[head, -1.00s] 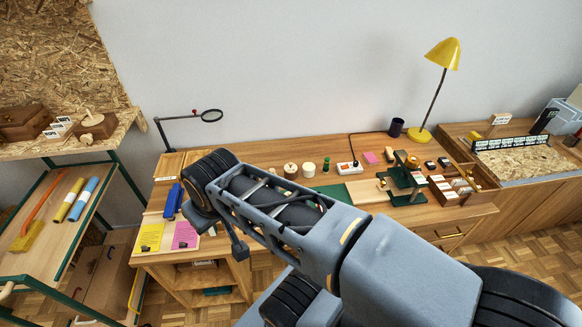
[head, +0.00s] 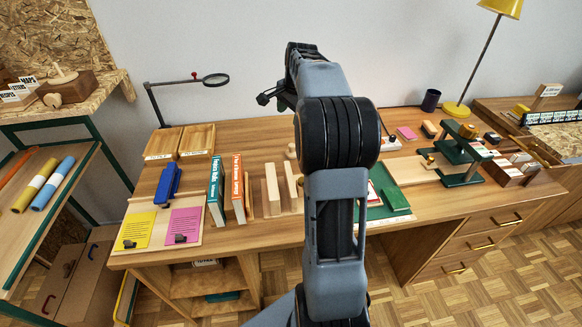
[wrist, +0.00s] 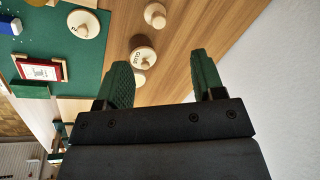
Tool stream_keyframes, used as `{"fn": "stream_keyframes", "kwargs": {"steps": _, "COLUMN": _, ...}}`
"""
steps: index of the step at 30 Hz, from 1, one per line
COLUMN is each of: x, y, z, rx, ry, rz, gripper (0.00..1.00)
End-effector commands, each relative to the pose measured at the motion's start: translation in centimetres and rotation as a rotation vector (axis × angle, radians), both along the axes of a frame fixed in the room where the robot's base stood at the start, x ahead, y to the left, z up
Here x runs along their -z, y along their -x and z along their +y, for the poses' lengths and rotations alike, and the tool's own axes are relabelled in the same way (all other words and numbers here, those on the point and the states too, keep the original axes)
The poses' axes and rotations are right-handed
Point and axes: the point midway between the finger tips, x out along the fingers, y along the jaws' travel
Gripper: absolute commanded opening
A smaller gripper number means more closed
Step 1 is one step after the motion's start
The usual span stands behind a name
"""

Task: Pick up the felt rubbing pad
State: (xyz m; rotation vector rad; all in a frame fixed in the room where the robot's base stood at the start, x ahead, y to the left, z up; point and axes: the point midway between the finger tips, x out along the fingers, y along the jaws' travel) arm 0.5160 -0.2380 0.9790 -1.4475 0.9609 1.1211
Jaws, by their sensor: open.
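I cannot tell for certain which thing is the felt rubbing pad. A flat pink pad (head: 407,133) and a small dark block with a tan part (head: 429,129) lie at the back right of the desk in the head view, and either may be it. My gripper (wrist: 160,62) shows two green fingers spread apart with nothing between them, above the desk. In the head view my arm rises over the desk's middle and its jaws are not clear. Neither candidate shows clearly in the wrist view.
In the wrist view a pot marked GLUE (wrist: 143,58) and other round, knobbed wooden pieces lie beyond the fingers, beside a green mat (wrist: 45,47). Upright books (head: 238,188), a magnifier (head: 215,80), a green press (head: 462,150) and a yellow lamp (head: 457,110) stand on the desk (head: 260,150).

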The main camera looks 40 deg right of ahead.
Motion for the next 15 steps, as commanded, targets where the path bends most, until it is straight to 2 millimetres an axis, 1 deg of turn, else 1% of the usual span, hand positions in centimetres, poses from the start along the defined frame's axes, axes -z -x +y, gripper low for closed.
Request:
{"fn": "stream_keyframes", "kwargs": {"steps": 1, "x": 1.8, "y": -0.4, "z": -1.2, "rx": 0.042, "ry": -0.013, "rz": 0.003, "gripper": 0.62}}
{"fn": "stream_keyframes", "kwargs": {"steps": 3, "x": 2.8, "y": -0.8, "z": -2.2, "rx": 0.086, "ry": -0.029, "rz": 0.007, "gripper": 0.62}}
{"fn": "stream_keyframes", "kwargs": {"steps": 6, "x": 4.3, "y": -1.2, "z": -3.1, "rx": 0.122, "ry": -0.042, "rz": 0.010, "gripper": 0.62}}
{"fn": "stream_keyframes", "kwargs": {"steps": 15, "x": 9.4, "y": -2.5, "z": -3.1, "rx": 0.132, "ry": -0.045, "rz": 0.011, "gripper": 0.62}}
